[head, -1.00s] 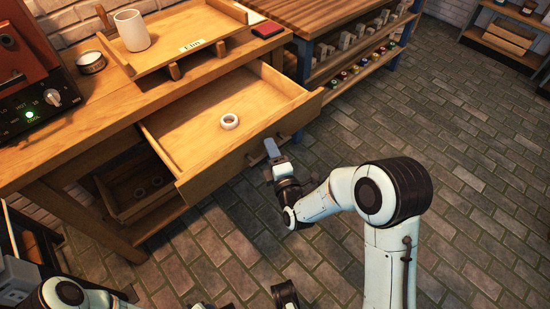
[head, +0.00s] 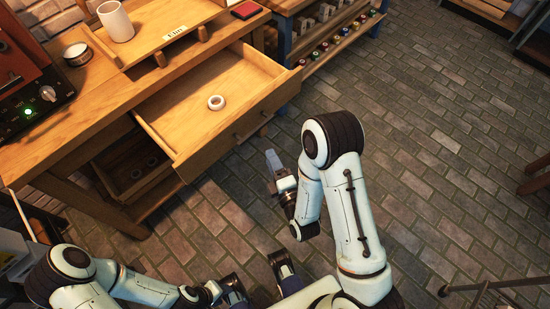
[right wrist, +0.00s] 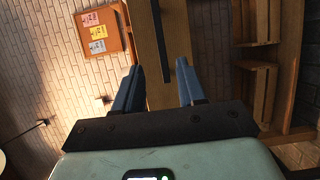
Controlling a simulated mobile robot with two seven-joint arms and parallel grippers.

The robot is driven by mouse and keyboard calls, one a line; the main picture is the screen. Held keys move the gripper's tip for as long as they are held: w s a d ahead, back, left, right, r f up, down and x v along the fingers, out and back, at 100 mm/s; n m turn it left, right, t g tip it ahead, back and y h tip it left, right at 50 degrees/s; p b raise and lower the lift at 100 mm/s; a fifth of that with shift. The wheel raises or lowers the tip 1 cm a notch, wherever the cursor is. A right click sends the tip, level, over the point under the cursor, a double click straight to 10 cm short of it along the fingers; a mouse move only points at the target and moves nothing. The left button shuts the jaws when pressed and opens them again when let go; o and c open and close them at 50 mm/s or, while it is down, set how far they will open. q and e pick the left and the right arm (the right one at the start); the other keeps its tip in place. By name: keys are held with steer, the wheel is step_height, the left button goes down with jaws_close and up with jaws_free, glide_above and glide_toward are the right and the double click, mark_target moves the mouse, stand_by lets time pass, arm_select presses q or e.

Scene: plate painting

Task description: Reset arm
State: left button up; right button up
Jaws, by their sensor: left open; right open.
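My right gripper (head: 272,160) hangs in front of the open drawer, apart from the drawer front. In the right wrist view its two blue-grey fingers (right wrist: 157,90) stand wide apart with nothing between them. My left arm comes in from the lower left and folds low across the bottom. My left gripper (head: 238,290) is at its end, small and dark, near the bottom edge; its fingers are hard to make out, and I see nothing held.
The wooden workbench drawer (head: 185,98) is pulled out, with a white ring (head: 216,102) inside. A white cup (head: 116,22) stands on the bench tray. A shelf (head: 335,45) holds several small coloured items.

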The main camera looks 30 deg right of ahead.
arm_select(q)
steer(key=shift+s+d+r+p, duration=0.1)
steer(key=shift+s+r+p, duration=0.3)
steer(key=shift+r, duration=0.1)
arm_select(e)
steer(key=shift+s, duration=0.35)
steer(key=s+f+m+g+y+p, duration=0.1)
steer(key=s+f+m+g+p, duration=0.2)
steer(key=s+f+m+g, duration=0.25)
steer(key=s+f+m+g+y+p, duration=0.1)
steer(key=s+f+m+g+p, duration=0.2)
steer(key=f+m+g, duration=0.4)
arm_select(q)
step_height(320, 180, up, 9)
steer(key=w+p, duration=0.2)
steer(key=p, duration=0.1)
steer(key=shift+r, duration=0.2)
arm_select(e)
steer(key=s+a+f+m+g+y, duration=0.1)
steer(key=s+a+m+g, duration=0.2)
steer(key=s, duration=0.4)
steer(key=s+a+f+m+g+y, duration=0.1)
steer(key=s+a+m+g, duration=0.2)
steer(key=s+m, duration=0.3)
steer(key=shift+s+f+y, duration=0.3)
steer(key=shift+s+f, duration=0.05)
steer(key=shift+f, duration=0.05)
